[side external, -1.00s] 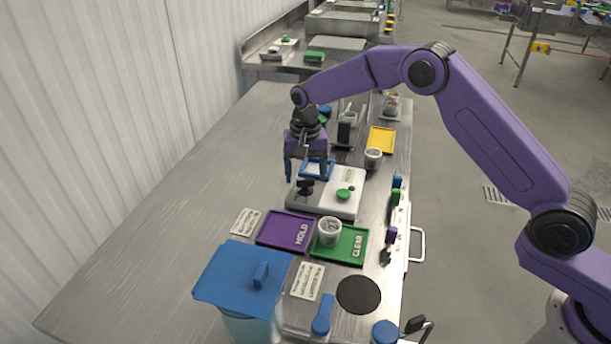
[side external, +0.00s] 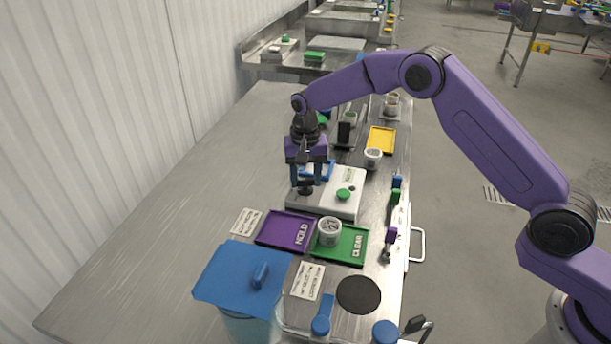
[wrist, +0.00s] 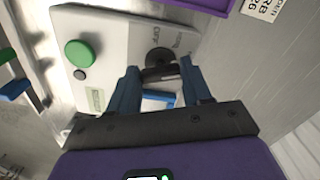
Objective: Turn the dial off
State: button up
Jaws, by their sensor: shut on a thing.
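The black dial (side external: 305,189) sits on the left part of a white control box (side external: 330,204). In the wrist view the dial (wrist: 159,58) has a raised bar handle, with partly readable lettering beside it on the box (wrist: 115,30). My gripper (side external: 306,184) points down over the dial, and its blue fingers are shut on the dial's handle. In the wrist view the gripper (wrist: 158,75) has one finger on each side of the handle. The fingers hide part of the dial, and I cannot tell which marking it points to.
A green button (side external: 343,194) is on the same box. A purple HOLD tray (side external: 273,240) and a green CLEAR tray (side external: 350,258) with a white cup (side external: 329,232) lie in front. A blue-lidded container (side external: 232,275) stands nearer. The table's left side is clear.

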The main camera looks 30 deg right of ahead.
jog(key=n, duration=0.4)
jog(key=shift+d, duration=0.1)
jog(key=n, duration=0.4)
jog(key=shift+n, duration=0.3)
jog(key=n, duration=0.4)
jog(key=shift+d+n, duration=0.1)
jog(key=shift+n, duration=0.2)
jog(key=n, duration=0.4)
jog(key=shift+w, duration=0.1)
jog(key=shift+n, duration=0.3)
jog(key=o, duration=1.1)
jog(key=shift+c, duration=0.2)
